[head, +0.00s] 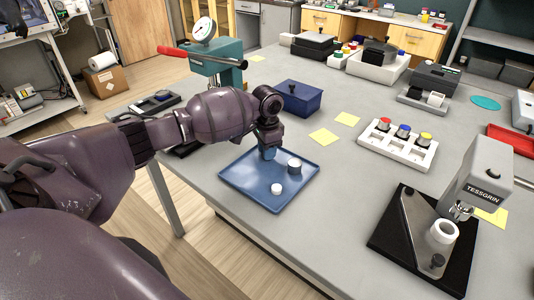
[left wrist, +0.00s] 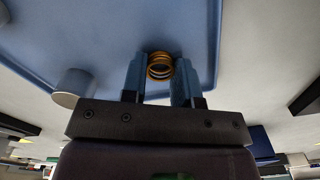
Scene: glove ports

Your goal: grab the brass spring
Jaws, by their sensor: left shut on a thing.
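The brass spring (left wrist: 160,66) shows in the left wrist view as a small stack of golden coils between the two blue fingers of my left gripper (left wrist: 161,78). The fingers are shut on it, one on each side. In the head view my left gripper (head: 268,153) points down over the back part of the blue tray (head: 250,199), and the spring is hidden there. I cannot tell whether the spring still touches the tray. My right gripper is in neither view.
On the tray stand a grey-white cylinder (head: 294,166) and a smaller white piece (head: 277,188). A dark blue box (head: 299,98) stands behind the tray. A white rack with coloured caps (head: 397,150) and a TESSGRIN device (head: 478,180) are to the right. Grey table is clear between them.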

